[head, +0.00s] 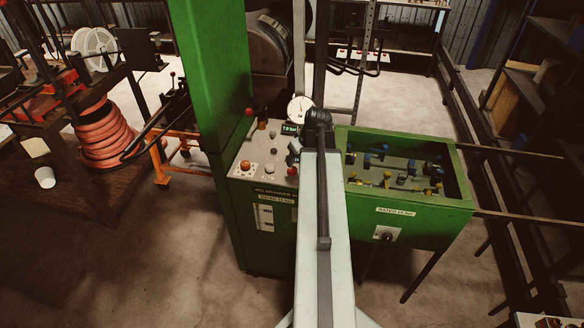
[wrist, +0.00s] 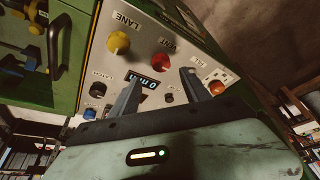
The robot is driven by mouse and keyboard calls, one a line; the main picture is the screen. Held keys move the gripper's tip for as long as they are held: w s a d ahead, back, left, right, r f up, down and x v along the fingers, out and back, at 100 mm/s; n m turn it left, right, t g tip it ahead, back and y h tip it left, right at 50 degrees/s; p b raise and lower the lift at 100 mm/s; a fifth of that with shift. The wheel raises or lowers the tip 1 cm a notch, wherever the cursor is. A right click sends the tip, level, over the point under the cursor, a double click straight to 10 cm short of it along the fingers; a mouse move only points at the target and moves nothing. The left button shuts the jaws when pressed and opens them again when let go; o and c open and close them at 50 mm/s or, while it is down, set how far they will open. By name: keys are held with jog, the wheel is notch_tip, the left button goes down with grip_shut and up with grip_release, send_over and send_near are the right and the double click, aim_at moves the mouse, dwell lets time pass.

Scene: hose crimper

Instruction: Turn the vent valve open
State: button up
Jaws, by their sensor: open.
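In the wrist view, a red knob (wrist: 160,62) sits on the grey control panel (wrist: 141,50), close to the VENT label (wrist: 167,43). I cannot tell from its shape whether the valve is open or shut. My gripper (wrist: 160,77) has its two fingers spread wide and nothing between them. The fingers point at the panel, with the red knob a little beyond and between the tips, apart from them. In the head view, the panel (head: 268,152) is partly hidden by my arm, and the gripper is mostly hidden too.
A yellow knob (wrist: 117,42) by the LANE label, a lit display (wrist: 150,81), a black knob (wrist: 97,89) and an orange button (wrist: 215,88) crowd the panel. A round gauge (head: 300,108) stands behind it. A green bin (head: 440,198) stands to the right.

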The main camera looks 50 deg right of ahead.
aim_at(293, 169)
jog(key=b+x, duration=0.7)
jog(key=x, duration=0.1)
jog(key=shift+a+r, duration=0.1)
